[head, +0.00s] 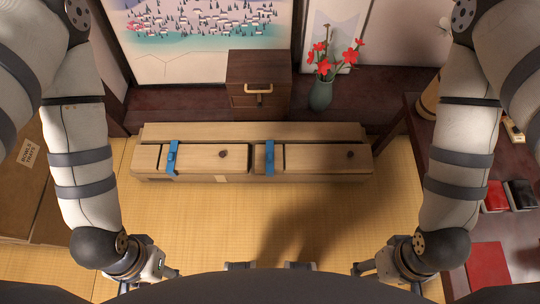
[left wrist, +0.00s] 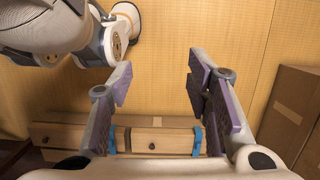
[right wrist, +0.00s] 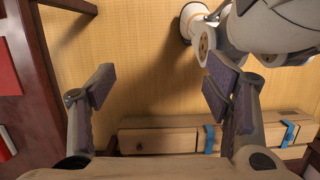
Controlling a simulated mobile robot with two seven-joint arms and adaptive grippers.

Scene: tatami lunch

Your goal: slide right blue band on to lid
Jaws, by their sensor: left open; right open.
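A long low wooden box lies across the mat with a left lid (head: 205,158) and a right lid (head: 325,158), each with a dark round knob. The right blue band (head: 269,157) lies across the short wooden piece between the two lids, left of the right lid; it also shows in the right wrist view (right wrist: 209,138). The left blue band (head: 172,157) is near the box's left end. My left gripper (left wrist: 160,78) and right gripper (right wrist: 158,85) are open and empty, in front of the box near the picture's bottom edge, apart from the bands.
A small drawer cabinet (head: 258,85) and a green vase (head: 321,95) with red flowers stand behind the box. A cardboard box (head: 22,185) is at left. A dark table (head: 455,125) and red items (head: 488,262) are at right. The tatami mat (head: 270,225) before the box is clear.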

